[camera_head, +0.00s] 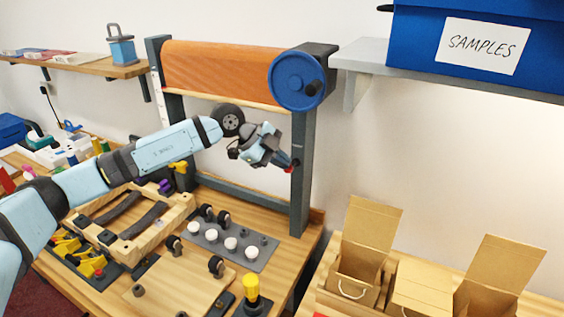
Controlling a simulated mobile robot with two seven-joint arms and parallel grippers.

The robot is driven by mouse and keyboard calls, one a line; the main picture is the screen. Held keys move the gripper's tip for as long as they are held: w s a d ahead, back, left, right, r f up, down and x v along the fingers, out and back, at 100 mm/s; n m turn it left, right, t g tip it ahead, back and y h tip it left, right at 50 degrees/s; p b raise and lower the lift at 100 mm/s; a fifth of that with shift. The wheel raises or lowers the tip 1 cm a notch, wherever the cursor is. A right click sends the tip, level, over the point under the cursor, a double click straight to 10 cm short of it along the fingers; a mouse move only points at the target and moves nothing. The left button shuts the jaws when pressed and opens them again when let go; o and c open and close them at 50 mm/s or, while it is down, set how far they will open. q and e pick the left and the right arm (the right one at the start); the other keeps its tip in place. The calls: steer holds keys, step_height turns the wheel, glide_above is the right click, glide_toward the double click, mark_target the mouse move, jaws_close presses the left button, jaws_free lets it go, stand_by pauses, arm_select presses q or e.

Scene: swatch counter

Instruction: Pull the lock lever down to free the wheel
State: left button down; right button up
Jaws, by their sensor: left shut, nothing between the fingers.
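The blue wheel (292,84) with a black knob sits at the top right of the dark grey frame (302,150). A roll of orange cloth (220,70) spans the frame to its left. A small red part (290,169), which looks like the lock lever, shows at the right post, below the wheel. My left gripper (283,160) reaches in from the left, its shut fingertips at or very close to the red part. The fingers partly hide the red part, so I cannot tell contact. My right gripper is not in view.
A blue box labelled SAMPLES (480,40) stands on the shelf (365,57) at upper right. Open cardboard boxes (372,225) stand at lower right. The wooden counter (180,290) below my arm holds a wooden frame (125,246), knobs and yellow clamps.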

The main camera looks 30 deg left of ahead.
arm_select(q)
steer(key=f+m+t+b, duration=0.1)
steer(key=t+b, duration=0.1)
steer(key=b, duration=0.2)
steer(key=s+f+m+t+b, duration=0.1)
steer(key=t+b, duration=0.1)
steer(key=b, duration=0.2)
steer(key=shift+s+f+t+h, duration=0.2)
steer(key=shift+f+t+h, duration=0.15)
steer(key=shift+t+h, duration=0.05)
stand_by(0.6)
